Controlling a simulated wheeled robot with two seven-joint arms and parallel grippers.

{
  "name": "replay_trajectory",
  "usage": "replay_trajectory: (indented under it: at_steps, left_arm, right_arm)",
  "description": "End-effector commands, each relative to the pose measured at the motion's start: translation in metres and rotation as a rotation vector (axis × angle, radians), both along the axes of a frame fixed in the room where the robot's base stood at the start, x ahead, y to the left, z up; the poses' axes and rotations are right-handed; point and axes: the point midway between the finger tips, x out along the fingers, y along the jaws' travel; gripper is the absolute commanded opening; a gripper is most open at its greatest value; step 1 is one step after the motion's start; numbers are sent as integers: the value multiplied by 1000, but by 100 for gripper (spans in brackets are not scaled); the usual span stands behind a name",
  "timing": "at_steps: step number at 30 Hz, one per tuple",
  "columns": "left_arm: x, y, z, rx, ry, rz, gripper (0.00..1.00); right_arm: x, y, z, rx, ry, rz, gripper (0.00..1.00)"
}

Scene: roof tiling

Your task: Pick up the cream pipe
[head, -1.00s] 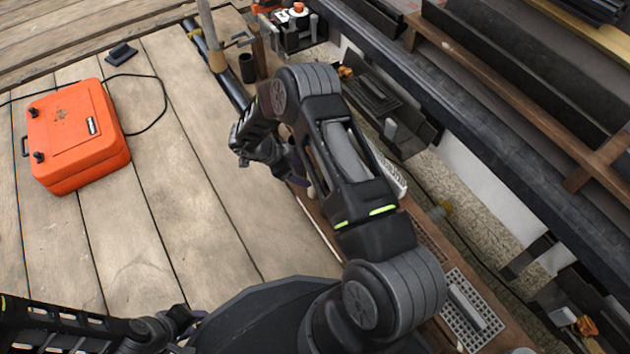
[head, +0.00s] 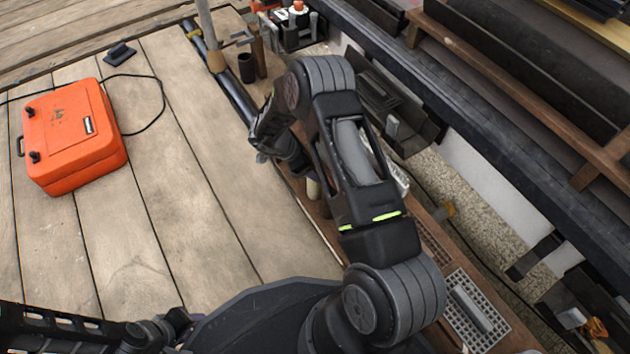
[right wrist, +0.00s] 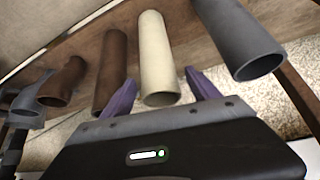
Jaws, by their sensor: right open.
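The cream pipe (right wrist: 157,55) stands out from a brown wooden board in the right wrist view, its open end toward the camera. My right gripper (right wrist: 160,90) is open, with one purple finger on each side of the pipe's near end. I see no clear contact between fingers and pipe. In the head view a short cream piece (head: 313,188) shows beside my right arm, and the arm hides most of the area around it. My left gripper (head: 183,320) is low at the left of the head view, too small and dark to read.
A dark grey pipe (right wrist: 238,42) is close on the right of the cream pipe. Two brown pipes (right wrist: 111,72) and further grey ones are on its left. An orange case (head: 72,135) lies on the plank deck, which is largely clear. A grey grid plate (head: 472,310) lies front right.

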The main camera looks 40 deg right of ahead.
Motion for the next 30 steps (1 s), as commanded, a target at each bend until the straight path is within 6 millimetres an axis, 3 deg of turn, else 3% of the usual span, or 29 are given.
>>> replay_trajectory:
  at_steps: [4,30]
  left_arm:
    - [0,0,0,0,0,0,36]
    - [0,0,0,0,0,0,36]
  right_arm:
    - [0,0,0,0,0,0,68]
    - [0,0,0,0,0,0,0]
